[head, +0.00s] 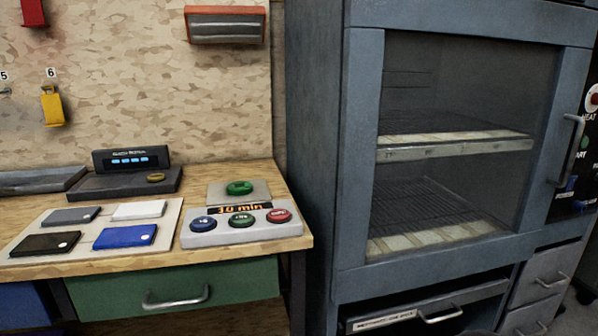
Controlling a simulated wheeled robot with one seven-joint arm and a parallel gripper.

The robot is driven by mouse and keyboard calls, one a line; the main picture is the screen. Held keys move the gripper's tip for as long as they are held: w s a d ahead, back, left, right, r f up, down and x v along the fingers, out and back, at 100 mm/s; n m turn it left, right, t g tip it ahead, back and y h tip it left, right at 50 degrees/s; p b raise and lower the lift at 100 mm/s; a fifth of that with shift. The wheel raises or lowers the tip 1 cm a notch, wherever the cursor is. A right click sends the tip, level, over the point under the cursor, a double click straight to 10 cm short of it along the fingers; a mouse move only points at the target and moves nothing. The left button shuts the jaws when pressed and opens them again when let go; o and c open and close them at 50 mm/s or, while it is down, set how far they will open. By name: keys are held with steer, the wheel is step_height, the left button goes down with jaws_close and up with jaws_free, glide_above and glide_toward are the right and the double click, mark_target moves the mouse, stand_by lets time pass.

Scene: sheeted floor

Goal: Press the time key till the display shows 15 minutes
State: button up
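A pale grey control box (222,238) sits at the right front of the wooden bench. Its dark display (240,209) shows orange text that appears to read "30 min", though the first digit is hard to make out. The key labels are too small to read surely, so I cannot tell which is the time key. My gripper is not in view.
To the left are a board (81,233) with several coloured flat cases and a dark device (125,184) with a blue-lit display. A tall grey-blue cabinet (319,150) stands close at the bench's right.

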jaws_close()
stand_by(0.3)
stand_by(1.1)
